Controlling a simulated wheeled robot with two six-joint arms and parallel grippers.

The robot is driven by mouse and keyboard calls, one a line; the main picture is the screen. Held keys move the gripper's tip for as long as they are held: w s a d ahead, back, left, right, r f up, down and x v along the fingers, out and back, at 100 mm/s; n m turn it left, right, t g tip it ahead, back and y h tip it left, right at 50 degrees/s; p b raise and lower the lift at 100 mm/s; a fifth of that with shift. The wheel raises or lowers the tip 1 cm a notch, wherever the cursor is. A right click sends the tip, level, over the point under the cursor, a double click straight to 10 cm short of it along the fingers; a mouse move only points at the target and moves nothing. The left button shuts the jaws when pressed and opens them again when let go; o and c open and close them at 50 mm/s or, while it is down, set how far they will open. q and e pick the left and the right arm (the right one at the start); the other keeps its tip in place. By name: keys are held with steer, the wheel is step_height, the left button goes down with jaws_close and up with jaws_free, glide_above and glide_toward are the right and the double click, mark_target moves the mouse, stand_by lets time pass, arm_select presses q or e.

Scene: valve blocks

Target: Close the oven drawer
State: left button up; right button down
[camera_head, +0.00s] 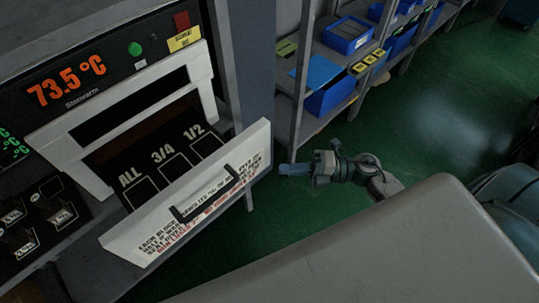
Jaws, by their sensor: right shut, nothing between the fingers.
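The oven drawer is pulled out on the left in the head view. Its white front panel (160,216) carries printed text and a black handle (205,194), and black sections marked ALL, 3/4 and 1/2 show behind it. The oven (100,80) has a display reading 73.5 °C. My right gripper (290,169) is shut and empty, to the right of the drawer front and apart from it, with its fingertips pointing left toward it. My left gripper is not in view.
A shelf rack (300,60) with blue bins (345,36) stands behind, near the top middle. Black blocks (40,225) sit at the far left. The green floor (440,110) is open to the right.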

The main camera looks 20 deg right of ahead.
mark_target(254, 159)
steer(key=w+a+p, duration=0.1)
steer(key=w, duration=0.1)
steer(key=w+a+p, duration=0.1)
steer(key=w+a, duration=0.1)
steer(key=shift+a+r+p, duration=0.2)
steer(key=shift+a+p, duration=0.05)
steer(key=shift+p, duration=0.1)
steer(key=shift+w+a+f, duration=0.1)
steer(key=shift+w+f, duration=0.1)
steer(key=shift+w, duration=0.25)
steer(key=w+a+b, duration=0.3)
steer(key=w+a, duration=0.1)
steer(key=w, duration=0.6)
steer(key=w+a+b, duration=0.3)
steer(key=w+b, duration=0.1)
steer(key=w, duration=0.7)
steer(key=shift+w+a+r, duration=0.15)
steer(key=shift+a+r, duration=0.1)
steer(key=shift+a, duration=0.1)
steer(key=shift+r, duration=0.1)
